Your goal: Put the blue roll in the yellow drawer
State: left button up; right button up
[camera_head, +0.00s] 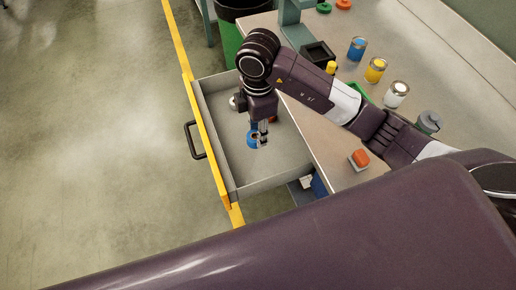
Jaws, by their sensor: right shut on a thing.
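The yellow drawer (208,148) is pulled out from the bench, its grey inside open to view. My right gripper (262,141) points down inside the drawer's outline. It is shut on the blue roll (251,138), which shows at its left side, partly hidden by the fingers. I cannot tell whether the roll touches the drawer floor. My left gripper is not in view.
The bench top (325,125) right of the drawer carries a blue can (357,48), a yellow can (375,70), a white can (396,94) and an orange block (360,158). A black handle (191,139) sticks out from the drawer front. Floor to the left is clear.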

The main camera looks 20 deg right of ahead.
notch_tip(320, 180, down, 16)
jog(key=shift+f+p, duration=0.15)
jog(key=shift+p, duration=0.5)
jog(key=o, duration=0.6)
jog(key=shift+f, duration=0.15)
jog(key=o, duration=0.5)
